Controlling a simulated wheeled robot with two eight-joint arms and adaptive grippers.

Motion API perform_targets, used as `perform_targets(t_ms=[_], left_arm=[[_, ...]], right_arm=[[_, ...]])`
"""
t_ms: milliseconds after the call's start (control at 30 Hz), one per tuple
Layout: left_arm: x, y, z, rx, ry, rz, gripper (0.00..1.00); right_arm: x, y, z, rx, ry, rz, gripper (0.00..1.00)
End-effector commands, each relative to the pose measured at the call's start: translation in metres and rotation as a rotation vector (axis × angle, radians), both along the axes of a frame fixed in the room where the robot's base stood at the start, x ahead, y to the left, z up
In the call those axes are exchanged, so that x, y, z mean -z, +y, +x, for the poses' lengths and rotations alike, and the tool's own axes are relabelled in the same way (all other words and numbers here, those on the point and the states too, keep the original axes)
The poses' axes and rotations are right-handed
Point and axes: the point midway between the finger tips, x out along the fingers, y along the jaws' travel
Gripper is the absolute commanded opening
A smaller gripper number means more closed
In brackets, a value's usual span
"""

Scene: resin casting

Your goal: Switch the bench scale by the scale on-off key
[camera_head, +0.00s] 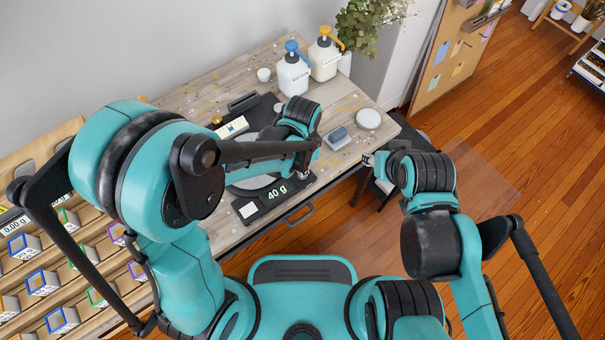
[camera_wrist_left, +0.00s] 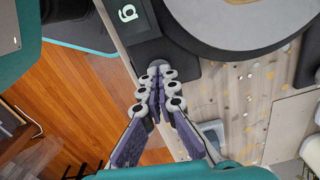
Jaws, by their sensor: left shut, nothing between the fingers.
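The bench scale (camera_head: 264,208) is a dark unit on the wooden bench, with a round grey pan behind its front panel. My left gripper (camera_head: 304,174) is at the right end of that panel. Contact cannot be told. My right gripper (camera_head: 369,160) is off the bench's right edge, too small to read.
A blue-grey block (camera_head: 338,137) and a round white lid (camera_head: 368,119) lie right of the scale. Two pump bottles (camera_head: 293,76) stand at the back. A rack of small coloured boxes (camera_head: 42,283) is at the left. The bench's front edge runs close below the scale.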

Motion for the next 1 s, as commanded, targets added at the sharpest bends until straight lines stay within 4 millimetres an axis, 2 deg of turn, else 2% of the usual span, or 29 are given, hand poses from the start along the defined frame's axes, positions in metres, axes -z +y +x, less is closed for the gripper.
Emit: perform_targets(t_ms=[600, 767, 1000], left_arm=[[0.01, 0.0, 0.0, 0.0, 0.0, 0.0, 0.0], [0.0, 0.0, 0.0, 0.0, 0.0, 0.0, 0.0], [-0.026, 0.0, 0.0, 0.0, 0.0, 0.0, 0.0]], right_arm=[[0.009, 0.0, 0.0, 0.0, 0.0, 0.0, 0.4], [0.001, 0.0, 0.0, 0.0, 0.0, 0.0, 0.4], [-0.02, 0.0, 0.0, 0.0, 0.0, 0.0, 0.4]])
